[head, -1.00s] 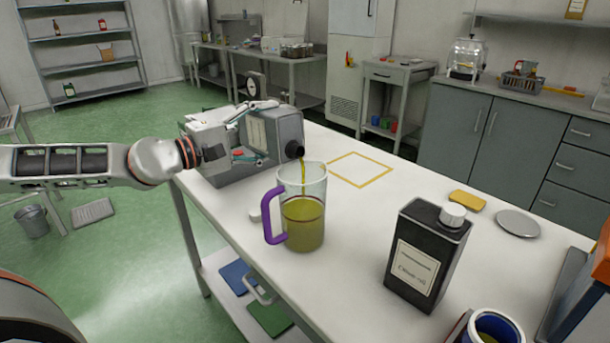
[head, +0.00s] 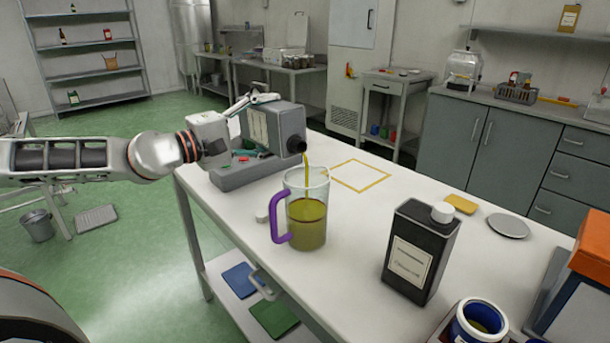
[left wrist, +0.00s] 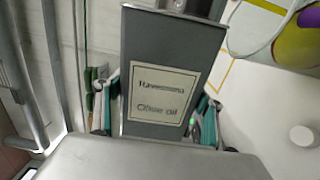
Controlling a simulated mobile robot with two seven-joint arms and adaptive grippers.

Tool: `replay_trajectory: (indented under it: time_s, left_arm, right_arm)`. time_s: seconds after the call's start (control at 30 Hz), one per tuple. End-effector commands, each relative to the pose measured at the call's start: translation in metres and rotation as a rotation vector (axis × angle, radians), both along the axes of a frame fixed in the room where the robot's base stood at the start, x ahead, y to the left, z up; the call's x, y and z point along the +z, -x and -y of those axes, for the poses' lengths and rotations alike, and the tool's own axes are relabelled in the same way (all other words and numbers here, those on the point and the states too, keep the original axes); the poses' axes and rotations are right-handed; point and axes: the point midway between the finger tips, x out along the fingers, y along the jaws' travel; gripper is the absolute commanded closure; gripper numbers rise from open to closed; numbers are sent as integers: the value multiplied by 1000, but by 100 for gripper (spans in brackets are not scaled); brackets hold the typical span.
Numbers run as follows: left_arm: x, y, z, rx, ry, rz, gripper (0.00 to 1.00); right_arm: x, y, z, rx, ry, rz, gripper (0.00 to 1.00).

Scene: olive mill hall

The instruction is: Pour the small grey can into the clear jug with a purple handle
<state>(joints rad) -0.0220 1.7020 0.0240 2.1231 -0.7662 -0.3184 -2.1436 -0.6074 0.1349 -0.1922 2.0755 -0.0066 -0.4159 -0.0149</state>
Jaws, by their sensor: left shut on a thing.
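The small grey can (head: 277,128) is tipped over on its side, its dark spout pointing right above the clear jug (head: 318,185). A yellow-green stream runs from the spout into the jug, which stands upright with its purple handle (head: 278,218) to the left and is a little over half full. My left gripper (head: 248,132) is shut on the can and holds it up. In the left wrist view the can's label (left wrist: 160,95) reads olive oil, and part of the jug (left wrist: 293,42) shows at top right. My right gripper is out of view.
A black can with a white cap (head: 421,250) stands right of the jug. A yellow outlined square (head: 388,175) behind the jug is empty. A grey base (head: 240,175) sits below the can.

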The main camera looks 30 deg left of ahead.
Motion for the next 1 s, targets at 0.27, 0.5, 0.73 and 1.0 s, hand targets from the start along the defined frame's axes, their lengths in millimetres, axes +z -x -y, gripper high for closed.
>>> replay_trajectory:
  time_s: [0.27, 0.5, 0.73, 1.0]
  left_arm:
    - [-36, -9, -18, -1, 316, -143, 70]
    - [-42, -8, -17, -2, 368, -163, 70]
    - [-60, -6, -11, -9, 570, -245, 70]
    - [-71, -4, -6, -15, 879, -371, 70]
  right_arm:
    - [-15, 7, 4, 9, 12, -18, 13]
    - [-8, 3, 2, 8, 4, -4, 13]
    - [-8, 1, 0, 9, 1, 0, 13]
    - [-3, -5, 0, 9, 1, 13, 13]
